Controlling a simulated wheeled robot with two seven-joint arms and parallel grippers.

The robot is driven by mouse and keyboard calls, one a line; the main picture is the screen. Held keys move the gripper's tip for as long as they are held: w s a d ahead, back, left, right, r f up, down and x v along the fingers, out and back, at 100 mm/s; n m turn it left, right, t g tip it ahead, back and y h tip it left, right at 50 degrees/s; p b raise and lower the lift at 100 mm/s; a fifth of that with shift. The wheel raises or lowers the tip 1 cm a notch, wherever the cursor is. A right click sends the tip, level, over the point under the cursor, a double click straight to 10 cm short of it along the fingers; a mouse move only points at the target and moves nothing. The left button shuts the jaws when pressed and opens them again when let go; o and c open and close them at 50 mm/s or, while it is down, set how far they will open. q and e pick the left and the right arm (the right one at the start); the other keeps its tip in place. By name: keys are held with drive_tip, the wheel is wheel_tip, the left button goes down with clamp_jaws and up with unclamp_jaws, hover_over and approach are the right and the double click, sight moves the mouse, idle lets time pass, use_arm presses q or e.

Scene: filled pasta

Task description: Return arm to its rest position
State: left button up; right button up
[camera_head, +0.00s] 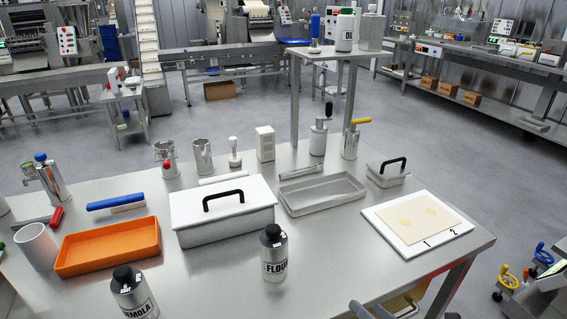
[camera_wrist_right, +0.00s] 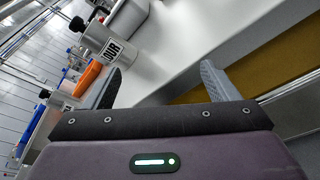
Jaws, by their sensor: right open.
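My right gripper (camera_head: 372,310) shows at the bottom edge of the head view, in front of the table's front edge. In the right wrist view its two fingers (camera_wrist_right: 162,82) are spread apart with nothing between them. The flour bottle (camera_head: 274,254) stands upright on the table to the left of the gripper, and it also shows in the right wrist view (camera_wrist_right: 100,42). A white board (camera_head: 377,222) marked 1 and 2 lies behind and right of the gripper, bearing a pale dough sheet (camera_head: 440,228) with two small mounds of filling. My left gripper is out of view.
The steel table (camera_head: 215,275) also holds a semolina bottle (camera_head: 134,294), an orange tray (camera_head: 105,249), a white lidded box (camera_head: 222,205) with a black handle, and a grey tray (camera_head: 322,194). The table's front right is clear around the gripper.

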drive_tip(key=s+f+m+g+h, duration=0.2)
drive_tip(key=s+m+g+h, duration=0.3)
drive_tip(key=m, duration=1.1)
drive_tip(key=s+f+m+g+h, duration=0.1)
drive_tip(key=s+m+g+h, duration=0.35)
drive_tip(key=m, duration=1.05)
drive_tip(key=s+f+g+y+p, duration=0.1)
drive_tip(key=s+f, duration=0.1)
drive_tip(key=f, duration=1.2)
drive_tip(key=s+f+g+y+p, duration=0.1)
drive_tip(key=s+f+p, duration=0.15)
drive_tip(key=f, duration=1.15)
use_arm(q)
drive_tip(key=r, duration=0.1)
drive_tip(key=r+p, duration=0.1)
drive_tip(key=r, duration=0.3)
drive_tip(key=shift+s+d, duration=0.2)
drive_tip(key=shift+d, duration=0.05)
use_arm(e)
drive_tip(key=s+d+f, duration=0.2)
drive_tip(key=s+f, duration=0.6)
drive_tip(key=s, duration=0.2)
drive_tip(key=s+d+f+g, duration=0.1)
drive_tip(key=s+d+f, duration=0.1)
drive_tip(key=s+f, duration=0.5)
drive_tip(key=s, duration=0.3)
drive_tip(key=shift+d+f+h, duration=0.2)
drive_tip(key=shift+f+h, duration=0.15)
